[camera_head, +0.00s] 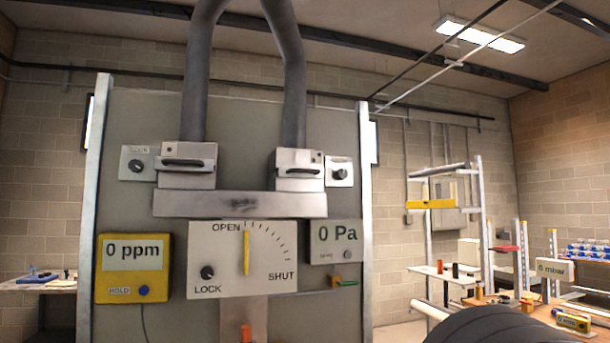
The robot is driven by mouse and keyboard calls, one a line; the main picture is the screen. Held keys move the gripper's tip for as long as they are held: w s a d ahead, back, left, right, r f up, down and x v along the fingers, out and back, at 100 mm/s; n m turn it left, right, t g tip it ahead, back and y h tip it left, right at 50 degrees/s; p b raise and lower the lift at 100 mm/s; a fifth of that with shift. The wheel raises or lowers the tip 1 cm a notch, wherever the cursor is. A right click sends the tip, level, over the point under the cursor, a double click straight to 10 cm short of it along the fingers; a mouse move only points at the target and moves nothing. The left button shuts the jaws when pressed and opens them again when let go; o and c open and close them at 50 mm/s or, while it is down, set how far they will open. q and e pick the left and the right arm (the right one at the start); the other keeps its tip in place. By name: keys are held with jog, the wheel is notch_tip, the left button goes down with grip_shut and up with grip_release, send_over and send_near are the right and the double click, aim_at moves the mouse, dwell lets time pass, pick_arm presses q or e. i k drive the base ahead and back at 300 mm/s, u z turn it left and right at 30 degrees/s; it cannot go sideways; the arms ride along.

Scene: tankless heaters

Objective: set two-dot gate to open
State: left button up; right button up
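Two metal gate boxes sit on a grey panel, each under a thick grey duct. The left gate box (187,166) and the right gate box (299,169) each have a dark horizontal handle. Small dark marks show at their upper corners, but they are too small to count, so I cannot tell which gate is the two-dot one. Below, a white dial plate (215,262) reads OPEN, SHUT and LOCK. Its yellow pointer (246,252) stands upright near OPEN. A black lock knob (207,272) is at its lower left. Neither gripper is in view.
Small knob plates (138,163) and (340,171) flank the gates. A yellow 0 ppm meter (133,268) and a 0 Pa display (337,242) hang beside the dial. A cluttered workbench (510,306) stands at right. A dark curved part of mine fills the bottom right.

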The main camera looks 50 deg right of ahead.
aim_at(283, 172)
jog(key=z, duration=0.75)
jog(key=i, duration=1.05)
jog(key=z, duration=0.85)
